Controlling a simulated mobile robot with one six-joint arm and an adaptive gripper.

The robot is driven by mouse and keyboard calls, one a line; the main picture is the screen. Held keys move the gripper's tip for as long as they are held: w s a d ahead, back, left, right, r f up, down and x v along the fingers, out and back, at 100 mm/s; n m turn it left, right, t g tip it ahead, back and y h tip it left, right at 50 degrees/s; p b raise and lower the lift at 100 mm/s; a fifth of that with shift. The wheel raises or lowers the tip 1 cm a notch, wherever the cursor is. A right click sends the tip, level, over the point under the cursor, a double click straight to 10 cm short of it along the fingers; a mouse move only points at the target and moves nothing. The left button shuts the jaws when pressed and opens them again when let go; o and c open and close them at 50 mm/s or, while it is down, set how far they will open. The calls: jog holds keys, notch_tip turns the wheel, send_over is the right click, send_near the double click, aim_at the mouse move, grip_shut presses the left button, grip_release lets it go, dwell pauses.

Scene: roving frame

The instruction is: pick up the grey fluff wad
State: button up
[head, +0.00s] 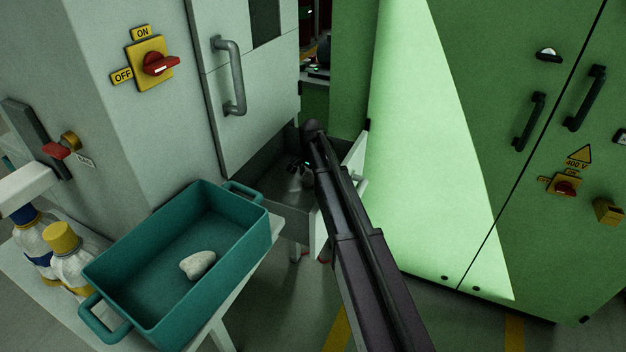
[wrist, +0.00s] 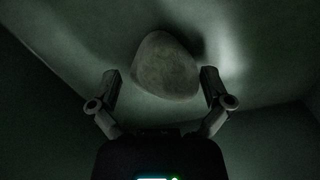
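My gripper (wrist: 162,82) is open, with one finger to the left and one to the right of the lump in that view. A gap shows on the left; the right finger looks very close. I cannot tell whether the fingertips reach down beside it. In the head view my gripper (head: 302,166) is inside the low, dark compartment of the grey cabinet, where the wad cannot be clearly made out.
A teal tray (head: 234,256) holding a pale lump (head: 198,264) stands on a white table at the left, beside bottles (head: 68,254). The grey cabinet (head: 100,110) overhangs the compartment. An open flap (head: 354,172) and green cabinets (head: 440,130) bound the right side.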

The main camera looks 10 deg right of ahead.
jog(key=c, duration=0.6)
jog(key=shift+o, duration=0.2)
jog(key=shift+r, duration=0.1)
notch_tip(320, 180, up, 10)
jog(key=p, duration=1)
dwell(0.4)
